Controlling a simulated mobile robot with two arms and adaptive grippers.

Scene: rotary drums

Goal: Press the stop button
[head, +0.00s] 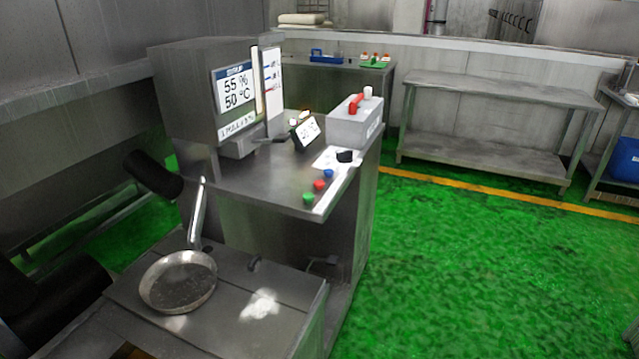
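A row of small buttons sits on the front right edge of a steel control counter (262,180) in the head view. A green button (308,198) is nearest, a red button (319,185) is behind it, and a blue button (328,174) is behind that. No label is readable, so I cannot tell from lettering which is the stop button. A black knob (345,156) sits on a white plate farther back. Neither gripper shows. Nothing covers the buttons.
A display (236,95) reads 55 % and 50 °C. A grey box (354,125) with a red handle stands behind the buttons. A round pan (178,281) sits low in front. Dark cylindrical parts show at left. Green floor (470,265) is clear at right.

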